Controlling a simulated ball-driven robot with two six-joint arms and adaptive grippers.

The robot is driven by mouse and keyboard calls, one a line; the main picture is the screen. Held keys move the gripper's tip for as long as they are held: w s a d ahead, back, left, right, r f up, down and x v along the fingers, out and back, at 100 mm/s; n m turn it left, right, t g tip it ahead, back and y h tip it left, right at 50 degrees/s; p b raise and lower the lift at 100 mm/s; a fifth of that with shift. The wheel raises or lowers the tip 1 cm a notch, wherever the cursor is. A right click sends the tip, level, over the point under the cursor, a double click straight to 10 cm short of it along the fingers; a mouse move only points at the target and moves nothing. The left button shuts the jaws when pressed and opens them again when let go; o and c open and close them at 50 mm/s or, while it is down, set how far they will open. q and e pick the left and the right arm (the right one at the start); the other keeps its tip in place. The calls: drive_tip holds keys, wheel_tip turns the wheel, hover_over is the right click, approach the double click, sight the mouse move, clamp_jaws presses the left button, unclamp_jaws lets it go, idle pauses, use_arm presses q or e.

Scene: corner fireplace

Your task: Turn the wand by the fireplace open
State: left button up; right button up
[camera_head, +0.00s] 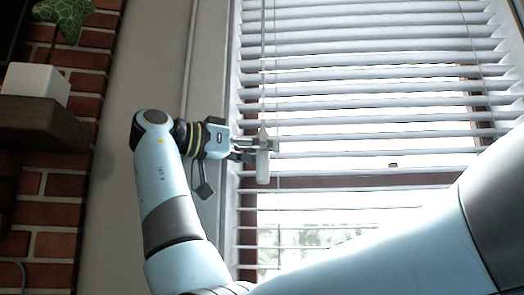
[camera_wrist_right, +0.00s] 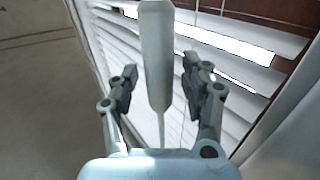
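The wand (camera_head: 263,168) hangs upright in front of the window blind (camera_head: 370,110), near its left edge, with a thicker grey handle at its lower end. The blind's slats show bright gaps between them. My right gripper (camera_head: 266,146) reaches across from the left at the height of the handle. In the right wrist view the wand's handle (camera_wrist_right: 156,50) stands between the two fingers of my right gripper (camera_wrist_right: 161,82). The fingers are apart, with a narrow gap showing on each side of the handle. My left gripper is not in view.
A brick fireplace wall (camera_head: 52,215) with a wooden mantel (camera_head: 45,122) stands at the left. A white pot (camera_head: 35,82) with a green plant (camera_head: 65,15) sits on the mantel. The window frame (camera_head: 208,80) runs close beside my right gripper.

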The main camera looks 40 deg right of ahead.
drive_tip(key=shift+s+d, duration=0.1)
drive_tip(key=shift+d, duration=0.15)
drive_tip(key=v, duration=1.2)
